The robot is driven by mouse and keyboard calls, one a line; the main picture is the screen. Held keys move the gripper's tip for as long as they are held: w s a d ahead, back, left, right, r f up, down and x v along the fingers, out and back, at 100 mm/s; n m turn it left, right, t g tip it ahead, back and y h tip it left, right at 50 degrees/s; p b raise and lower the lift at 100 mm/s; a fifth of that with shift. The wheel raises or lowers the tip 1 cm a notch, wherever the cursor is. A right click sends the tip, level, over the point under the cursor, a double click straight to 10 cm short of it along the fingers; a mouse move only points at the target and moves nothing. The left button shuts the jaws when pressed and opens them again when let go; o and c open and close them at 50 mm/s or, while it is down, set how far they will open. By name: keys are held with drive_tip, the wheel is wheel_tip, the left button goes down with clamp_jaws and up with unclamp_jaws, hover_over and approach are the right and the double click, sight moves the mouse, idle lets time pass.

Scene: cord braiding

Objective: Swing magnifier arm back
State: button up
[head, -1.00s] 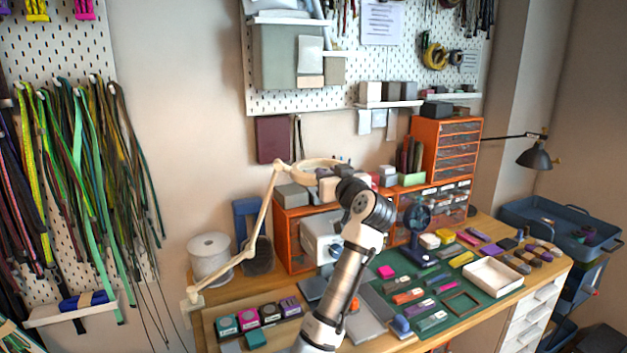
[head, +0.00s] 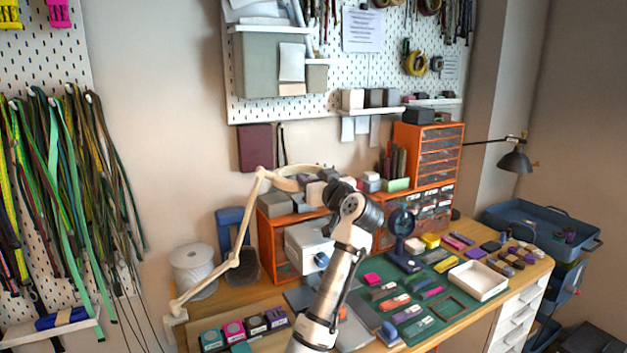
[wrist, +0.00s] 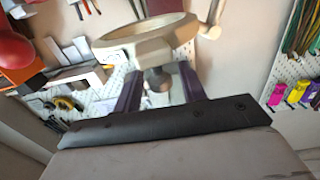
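The magnifier is a beige jointed arm (head: 247,222) clamped at the left end of the workbench. It rises to an elbow and ends in a ring head (head: 298,172) in front of the orange shelf unit. In the wrist view the ring head (wrist: 145,36) lies just beyond my fingertips. A short dark and pale knob (wrist: 157,78) below the ring is between the fingers. My gripper (wrist: 160,84) has its two dark purple fingers apart, with a gap visible at least on the right side of the knob. In the head view my wrist hides the fingers.
An orange drawer unit (head: 428,155) and a white spool (head: 194,270) stand on the bench. A green mat (head: 455,308) holds small coloured blocks and a white tray (head: 478,281). A small dark fan-like stand (head: 402,223) is right of my arm. Cords hang at left.

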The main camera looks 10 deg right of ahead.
drive_tip(key=shift+s, duration=0.1)
drive_tip(key=shift+s+d+f+b, duration=0.1)
drive_tip(key=shift+s+b, duration=0.2)
drive_tip(key=shift+s, duration=0.05)
drive_tip(key=b+v, duration=0.4)
drive_tip(key=v, duration=0.9)
